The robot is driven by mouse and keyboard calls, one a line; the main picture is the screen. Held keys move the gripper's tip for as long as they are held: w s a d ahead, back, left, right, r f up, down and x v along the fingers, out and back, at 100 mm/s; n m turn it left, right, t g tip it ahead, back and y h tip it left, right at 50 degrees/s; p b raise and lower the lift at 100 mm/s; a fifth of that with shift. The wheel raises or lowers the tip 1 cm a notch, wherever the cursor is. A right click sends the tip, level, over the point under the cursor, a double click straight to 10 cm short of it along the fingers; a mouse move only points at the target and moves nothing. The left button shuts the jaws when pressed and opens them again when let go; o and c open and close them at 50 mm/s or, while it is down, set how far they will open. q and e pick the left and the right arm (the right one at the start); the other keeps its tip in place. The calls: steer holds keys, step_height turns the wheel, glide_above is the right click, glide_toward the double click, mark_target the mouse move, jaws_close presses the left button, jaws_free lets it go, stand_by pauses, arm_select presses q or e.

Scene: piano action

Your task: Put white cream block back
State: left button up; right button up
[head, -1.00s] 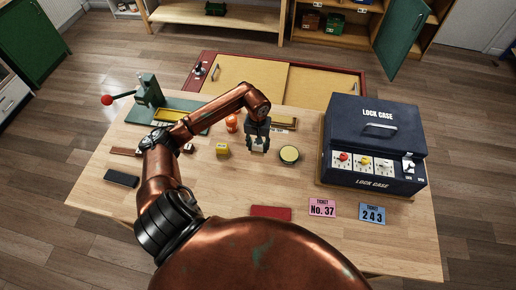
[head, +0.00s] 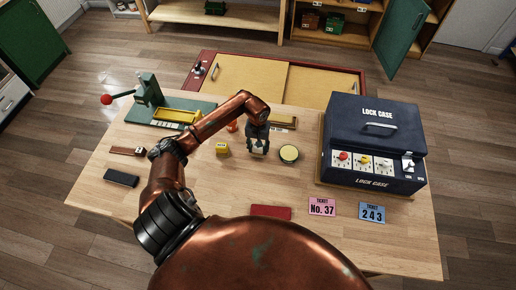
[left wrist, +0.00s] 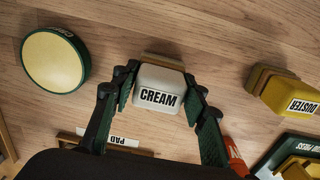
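The white cream block (left wrist: 158,90), labelled CREAM, has a tan base and sits between the two fingers of my left gripper (left wrist: 160,82) in the left wrist view. The fingertips are close to both its sides. I cannot tell whether they press on it. In the head view my left gripper (head: 258,150) is low over the middle of the table, around the pale block (head: 258,152), and hides much of it. My right gripper is not in view.
Behind are an orange item (head: 232,126) and a green press (head: 150,95). The dark lock case (head: 373,140) fills the right side. Tickets (head: 321,207) lie in front.

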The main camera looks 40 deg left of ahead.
arm_select(q)
steer(key=o, duration=0.4)
steer(key=shift+r, duration=0.1)
steer(key=shift+r, duration=0.5)
step_height(320, 180, up, 11)
steer(key=shift+r, duration=0.1)
